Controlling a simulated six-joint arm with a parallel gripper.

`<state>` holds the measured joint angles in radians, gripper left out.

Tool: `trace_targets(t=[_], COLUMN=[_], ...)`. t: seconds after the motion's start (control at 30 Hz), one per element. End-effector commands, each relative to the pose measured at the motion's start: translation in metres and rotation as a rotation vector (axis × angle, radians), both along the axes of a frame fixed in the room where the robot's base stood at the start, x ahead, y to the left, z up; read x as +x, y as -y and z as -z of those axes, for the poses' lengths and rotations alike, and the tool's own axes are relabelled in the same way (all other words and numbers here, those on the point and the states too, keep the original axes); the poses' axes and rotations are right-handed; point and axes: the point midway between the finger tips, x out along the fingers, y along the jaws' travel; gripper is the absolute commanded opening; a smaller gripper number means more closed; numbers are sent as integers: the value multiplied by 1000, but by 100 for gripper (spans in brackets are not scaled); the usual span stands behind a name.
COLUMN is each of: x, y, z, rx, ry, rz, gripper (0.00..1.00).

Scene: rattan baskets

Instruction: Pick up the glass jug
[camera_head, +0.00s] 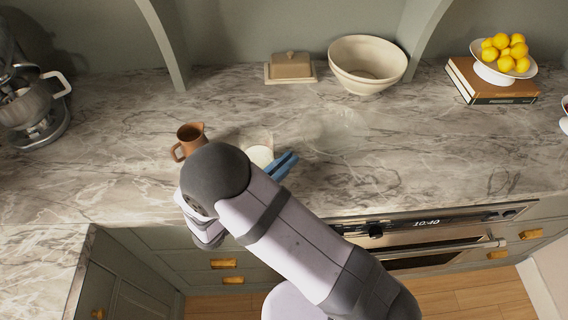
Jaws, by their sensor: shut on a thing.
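A see-through vessel with white in its lower part, which I take as the glass jug (258,149), is on the marble counter near the middle. My arm's dark rounded joint hides its lower left part. The blue fingers of my gripper (283,166) are at its right side, partly hidden by my arm. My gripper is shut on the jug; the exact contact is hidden. I cannot tell whether the jug's base touches the counter.
A brown jug (189,139) stands close on the left. A faint clear glass piece (336,130) is to the right. Behind are a butter dish (290,68) and a cream bowl (367,64). A mixer (37,105) stands far left, lemons (505,51) far right.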

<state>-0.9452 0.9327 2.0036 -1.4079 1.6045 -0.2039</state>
Motion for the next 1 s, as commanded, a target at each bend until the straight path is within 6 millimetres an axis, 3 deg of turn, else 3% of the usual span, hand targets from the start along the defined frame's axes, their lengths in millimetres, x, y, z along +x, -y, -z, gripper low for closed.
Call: trace_targets(t=[0.6, 1.0], x=[0, 1], y=[0, 5], z=[-77, -93], rx=[4, 1], ry=[6, 4], rz=[0, 12], gripper=[0, 0])
